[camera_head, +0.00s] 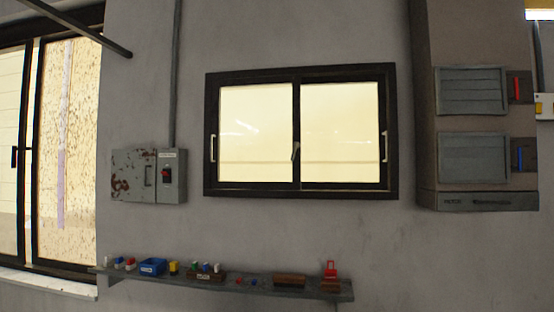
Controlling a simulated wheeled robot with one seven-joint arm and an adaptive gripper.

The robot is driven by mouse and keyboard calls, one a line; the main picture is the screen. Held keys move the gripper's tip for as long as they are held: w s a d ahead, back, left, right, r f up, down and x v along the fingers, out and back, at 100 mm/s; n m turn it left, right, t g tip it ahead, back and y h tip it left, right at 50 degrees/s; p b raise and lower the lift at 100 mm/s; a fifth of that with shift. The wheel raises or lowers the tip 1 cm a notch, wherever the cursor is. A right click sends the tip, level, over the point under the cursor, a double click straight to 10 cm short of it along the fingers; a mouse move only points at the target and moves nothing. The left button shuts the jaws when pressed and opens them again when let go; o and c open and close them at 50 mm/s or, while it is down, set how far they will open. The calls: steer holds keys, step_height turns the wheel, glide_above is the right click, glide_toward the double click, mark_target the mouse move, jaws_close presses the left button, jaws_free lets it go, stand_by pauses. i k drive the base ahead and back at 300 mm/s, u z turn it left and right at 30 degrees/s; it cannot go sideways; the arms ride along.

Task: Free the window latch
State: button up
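A dark-framed sliding window (302,133) with two bright panes is set in the grey wall at the middle of the head view. A small light latch (295,151) sits on the centre post between the panes and looks slightly tilted. Pale upright handles show on the left side (213,147) and the right side (384,147) of the frame. Both panes look closed. Whether anything blocks the latch is too small to tell. My gripper is not in view.
A shelf (225,283) below the window bears small coloured items, a blue bin (152,267) and a red object (330,269). A rusty switch box (148,176) hangs left. A column with louvred vents (472,92) stands right. A larger window (50,150) is far left.

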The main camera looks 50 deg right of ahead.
mark_target(296, 144)
steer(key=z, duration=0.4)
steer(key=i, duration=0.75)
steer(key=z, duration=1.25)
steer(key=i, duration=0.4)
steer(key=z, duration=0.35)
